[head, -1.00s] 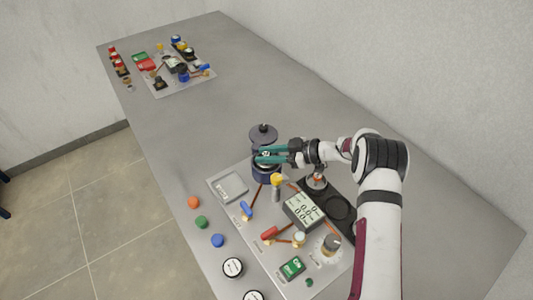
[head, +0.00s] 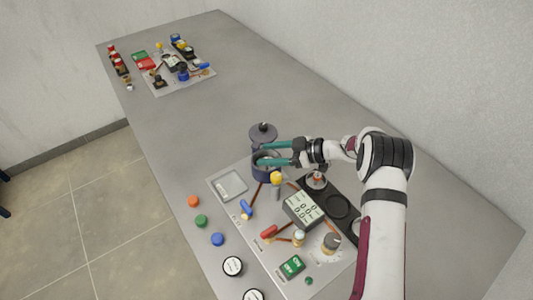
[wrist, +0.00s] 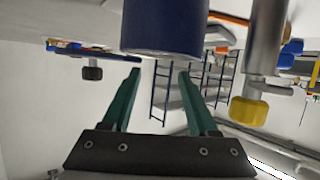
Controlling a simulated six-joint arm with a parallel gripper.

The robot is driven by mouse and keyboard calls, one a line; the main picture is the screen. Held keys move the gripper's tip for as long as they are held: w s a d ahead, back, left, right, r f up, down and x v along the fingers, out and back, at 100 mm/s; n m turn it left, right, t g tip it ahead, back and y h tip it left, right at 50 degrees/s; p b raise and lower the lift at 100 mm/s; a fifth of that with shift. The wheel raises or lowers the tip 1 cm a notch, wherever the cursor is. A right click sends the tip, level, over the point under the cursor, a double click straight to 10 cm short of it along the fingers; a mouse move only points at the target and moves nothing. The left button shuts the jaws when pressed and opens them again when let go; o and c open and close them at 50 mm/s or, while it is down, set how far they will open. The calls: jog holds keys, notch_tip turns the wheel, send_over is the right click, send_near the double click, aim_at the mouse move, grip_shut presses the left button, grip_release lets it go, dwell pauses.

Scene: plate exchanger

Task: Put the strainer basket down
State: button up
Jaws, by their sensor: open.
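The dark blue strainer pot (head: 266,175) stands uncovered at the back edge of the near panel. My gripper (head: 268,154) is open, its two teal fingers apart at the pot's mouth. In the wrist view nothing shows between the fingertips of my gripper (wrist: 160,72), and the blue pot (wrist: 165,30) is just beyond them. I cannot make out the strainer basket; the pot's inside is mostly hidden by the fingers. The dark round lid (head: 263,131) with a knob lies behind the pot. The grey square tray (head: 231,186) on the panel's left looks empty.
A yellow-topped valve (head: 277,179) stands close in front of the pot. A display box (head: 301,210), red handle (head: 269,231) and blue handle (head: 246,207) are nearer. Loose orange, green and blue caps lie left of the panel. The table's middle is clear; another panel is far back.

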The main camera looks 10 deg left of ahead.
jog(key=w+v, duration=0.1)
jog(key=v, duration=1)
jog(key=w+r+m+t+h, duration=0.2)
jog(key=w+r+m+t, duration=0.1)
jog(key=w+r+t, duration=0.4)
jog(key=d+r+m+t+h, duration=0.5)
jog(key=d+r+m+h, duration=0.4)
jog(key=d+r, duration=0.15)
jog(key=s+d+f+m+g+h, duration=0.1)
jog(key=s+d+m+g+h, duration=0.2)
jog(key=s, duration=0.7)
jog(key=s+d+m+g+h, duration=0.25)
jog(key=s+m, duration=0.25)
jog(key=s, duration=0.4)
jog(key=s+a+f+m+g+y, duration=0.1)
jog(key=s+a+f+g, duration=0.1)
jog(key=s, duration=0.6)
jog(key=s+a+f+m+g+y, duration=0.1)
jog(key=s+a+g+y, duration=0.1)
jog(key=s+a, duration=0.3)
jog(key=s+a+f+m+g+y, duration=0.1)
jog(key=s+a+f+g+y, duration=0.1)
jog(key=s, duration=1)
jog(key=shift+s+a+f+g, duration=0.35)
jog(key=shift+s+a+g, duration=0.05)
jog(key=shift+a+g, duration=0.55)
